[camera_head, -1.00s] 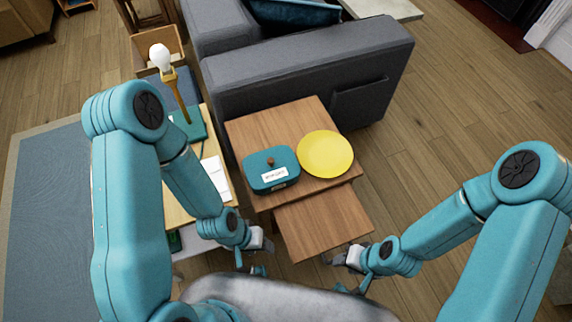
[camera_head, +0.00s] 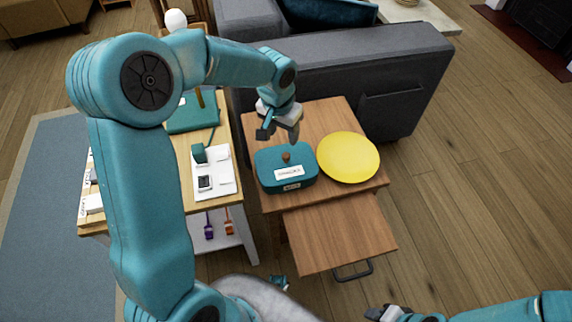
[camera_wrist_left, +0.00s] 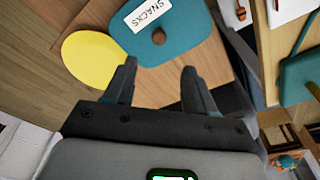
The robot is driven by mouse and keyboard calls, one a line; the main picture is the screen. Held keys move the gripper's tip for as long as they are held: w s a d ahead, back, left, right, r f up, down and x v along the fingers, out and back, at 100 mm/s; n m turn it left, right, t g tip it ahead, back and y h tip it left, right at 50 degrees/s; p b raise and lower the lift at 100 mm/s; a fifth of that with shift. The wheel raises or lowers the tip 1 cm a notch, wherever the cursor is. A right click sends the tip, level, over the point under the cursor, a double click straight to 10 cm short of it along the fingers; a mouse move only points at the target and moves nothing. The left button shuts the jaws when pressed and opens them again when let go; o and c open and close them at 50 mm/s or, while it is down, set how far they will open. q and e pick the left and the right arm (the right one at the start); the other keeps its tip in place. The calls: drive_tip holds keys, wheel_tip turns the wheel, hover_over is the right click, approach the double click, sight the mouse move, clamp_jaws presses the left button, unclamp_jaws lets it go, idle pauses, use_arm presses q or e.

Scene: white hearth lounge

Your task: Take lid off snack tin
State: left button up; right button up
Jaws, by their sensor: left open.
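The teal snack tin (camera_head: 288,174) stands on the wooden side table with its lid on. My left gripper (camera_head: 279,136) is open and empty, above and just behind the knob. In the left wrist view the tin (camera_wrist_left: 190,28) with its "SNACKS" label and the knob (camera_wrist_left: 158,37) lie beyond the gap between the open fingers (camera_wrist_left: 158,72). My right gripper (camera_head: 384,314) is low at the bottom edge, partly cut off, its jaws unclear.
A yellow plate (camera_head: 348,157) lies right of the tin on the side table (camera_head: 318,116), whose drawer (camera_head: 340,235) is pulled out in front. A grey sofa (camera_head: 370,80) stands behind.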

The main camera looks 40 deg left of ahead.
use_arm(q)
hover_over(286, 155)
drive_tip(key=f, duration=0.5)
drive_tip(key=shift+s+a+b, duration=0.2)
drive_tip(key=shift+s+b, duration=0.1)
drive_tip(key=f, duration=0.3)
drive_tip(key=f+b, duration=0.1)
drive_tip(key=f, duration=0.1)
drive_tip(key=shift+w+d+f, duration=0.2)
drive_tip(key=shift+w, duration=0.05)
drive_tip(key=shift+r, duration=0.1)
clamp_jaws()
